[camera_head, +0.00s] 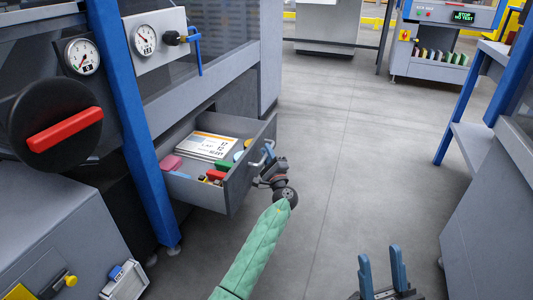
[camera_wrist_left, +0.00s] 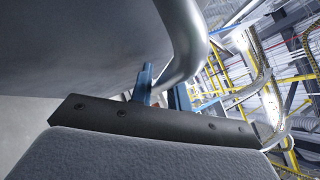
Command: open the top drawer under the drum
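The grey drawer (camera_head: 237,184) is pulled out from the machine, with its inside in view. Its silver handle (camera_head: 264,156) is on the front panel; it fills the upper middle of the left wrist view (camera_wrist_left: 188,45). My left gripper (camera_head: 268,165) is at the handle; in the left wrist view its blue fingers (camera_wrist_left: 162,90) stand on both sides of the bar, closed on it. The handle partly hides the fingertips. My right gripper (camera_head: 382,264) is open and empty, low over the floor at the bottom right. The drum is not clearly identifiable.
The drawer holds printed papers (camera_head: 206,145), a pink item (camera_head: 172,162) and small coloured things. A blue post (camera_head: 135,120) and a red-handled black knob (camera_head: 62,135) are at the left. A grey bench (camera_head: 490,200) stands right. Floor between is clear.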

